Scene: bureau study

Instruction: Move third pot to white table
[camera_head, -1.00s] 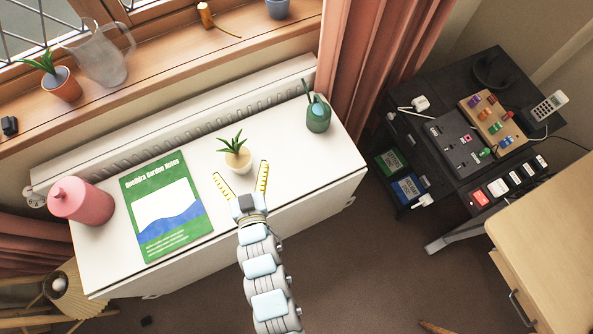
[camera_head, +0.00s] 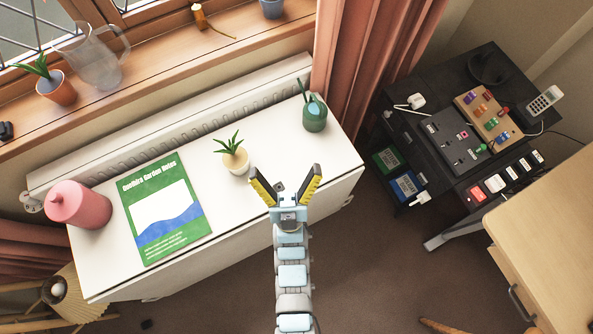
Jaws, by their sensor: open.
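A small plant in a cream pot (camera_head: 237,161) stands upright on the white table (camera_head: 270,150). A plant in a terracotta pot (camera_head: 60,90) stands on the windowsill at the left. A blue-grey pot (camera_head: 272,8) stands on the sill at the top, its upper part cut off by the frame. My gripper (camera_head: 284,186) is open and empty, to the right of the cream pot and apart from it, over the front part of the white table. Which pot counts as the third cannot be told.
On the white table are a pink canister (camera_head: 80,205), a green book (camera_head: 165,210) and a green watering can (camera_head: 314,115). A glass pitcher (camera_head: 95,58) stands beside the terracotta pot. A black shelf (camera_head: 450,70) with gadgets and a wooden desk (camera_head: 550,220) are at the right.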

